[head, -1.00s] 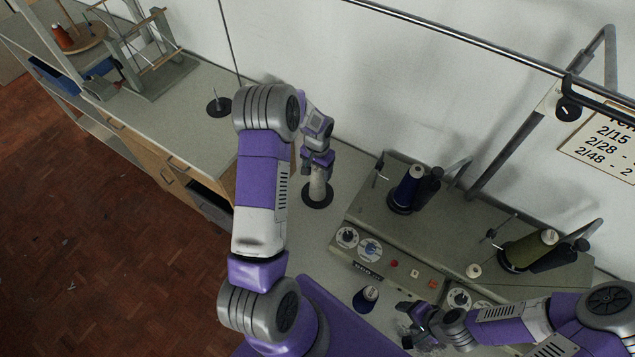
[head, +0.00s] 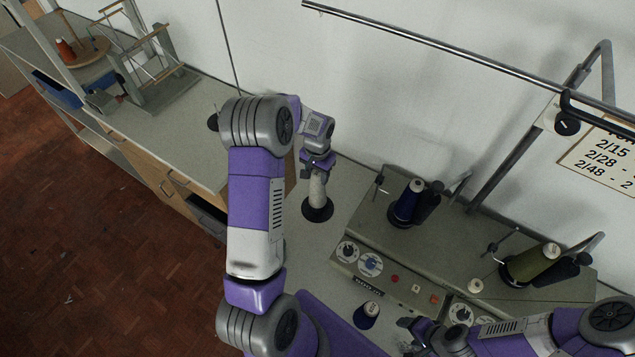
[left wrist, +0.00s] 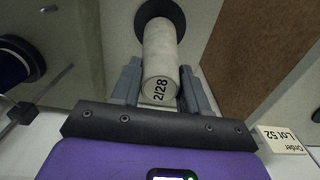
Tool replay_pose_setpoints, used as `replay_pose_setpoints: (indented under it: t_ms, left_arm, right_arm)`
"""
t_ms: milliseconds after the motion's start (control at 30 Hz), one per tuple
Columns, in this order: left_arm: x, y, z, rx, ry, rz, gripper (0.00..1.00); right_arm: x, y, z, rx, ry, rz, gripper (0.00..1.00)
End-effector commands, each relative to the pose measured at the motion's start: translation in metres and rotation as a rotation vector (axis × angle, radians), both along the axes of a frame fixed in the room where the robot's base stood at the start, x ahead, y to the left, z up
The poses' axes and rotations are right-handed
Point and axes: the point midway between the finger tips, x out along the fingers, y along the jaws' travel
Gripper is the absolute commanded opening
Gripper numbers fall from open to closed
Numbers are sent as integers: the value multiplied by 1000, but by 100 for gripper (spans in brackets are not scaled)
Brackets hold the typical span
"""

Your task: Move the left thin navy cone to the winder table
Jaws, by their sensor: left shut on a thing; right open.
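My left gripper (head: 317,172) is shut on a pale grey cone (head: 317,190) marked 2/28, which stands upright at a round black base (head: 317,210). The left wrist view also shows this cone (left wrist: 161,60) between the fingers. A thin navy cone (head: 408,202) stands on the left part of the grey machine, and a short navy cone with a pale top (head: 367,316) stands on the table in front. My right gripper (head: 412,336) is open and empty, just right of the short navy cone. The left table (head: 195,105) carries a wooden winder (head: 150,65).
The grey machine (head: 400,275) with dials fills the right. An olive cone (head: 530,264) stands on it beside a dark one. A metal rail (head: 440,45) crosses above. A black peg base (head: 213,122) on the left table is partly hidden by my arm.

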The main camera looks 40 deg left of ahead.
Motion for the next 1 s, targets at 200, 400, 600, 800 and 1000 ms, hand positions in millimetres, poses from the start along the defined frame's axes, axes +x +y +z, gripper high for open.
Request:
replay_pose_setpoints:
  t_ms: [200,400,600,800,1000]
  left_arm:
    - [1,0,39,0,-3,0,1]
    - [0,0,63,0,0,1,1]
    - [0,0,84,0,0,1,1]
    - [0,0,94,0,1,1,1]
    - [0,0,92,0,1,1,1]
  right_arm:
    - [0,0,0,0,0,0,65]
    - [0,0,9,0,0,0,65]
    - [0,0,24,0,0,0,65]
    - [0,0,31,0,0,0,65]
    - [0,0,30,0,0,0,65]
